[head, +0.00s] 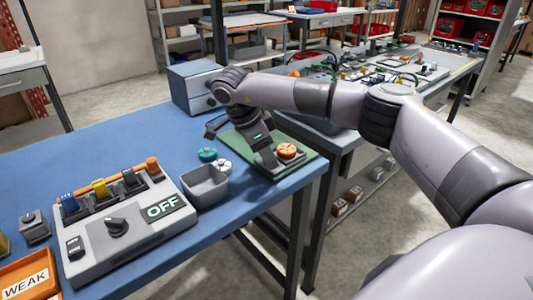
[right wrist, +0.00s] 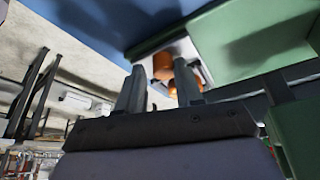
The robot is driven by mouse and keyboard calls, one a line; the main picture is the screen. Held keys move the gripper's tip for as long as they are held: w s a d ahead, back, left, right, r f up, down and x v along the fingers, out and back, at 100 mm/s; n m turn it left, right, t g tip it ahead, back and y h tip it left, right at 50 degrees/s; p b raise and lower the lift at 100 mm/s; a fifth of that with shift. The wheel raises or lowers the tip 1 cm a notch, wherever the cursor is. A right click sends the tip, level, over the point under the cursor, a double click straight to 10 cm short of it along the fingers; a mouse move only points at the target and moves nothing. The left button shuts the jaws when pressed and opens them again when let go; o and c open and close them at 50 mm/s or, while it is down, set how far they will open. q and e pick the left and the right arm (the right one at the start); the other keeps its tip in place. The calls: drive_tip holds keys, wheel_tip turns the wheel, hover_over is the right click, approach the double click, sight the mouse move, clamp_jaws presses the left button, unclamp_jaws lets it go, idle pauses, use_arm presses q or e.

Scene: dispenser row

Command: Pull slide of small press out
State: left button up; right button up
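The small press, as I take it, is the unit on a green base plate (head: 302,172) at the table's right corner. It has a pale grey block with a round orange knob (head: 286,151). My right gripper (head: 266,163) points down at the left side of this block and hides part of it; the slide is hard to make out. In the right wrist view the two fingers (right wrist: 160,70) stand apart. Orange parts (right wrist: 187,78) and the green plate (right wrist: 250,42) show beyond them. Contact cannot be told. My left gripper is not in view.
On the blue table (head: 120,130) are a grey open bin (head: 206,186), a teal knob (head: 207,154), a control box marked OFF (head: 130,225), an orange WEAK tray (head: 28,278) and a drawer cabinet (head: 190,85). The table's back middle is clear.

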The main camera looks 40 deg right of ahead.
drive_tip(key=v, duration=0.7)
idle(0.6)
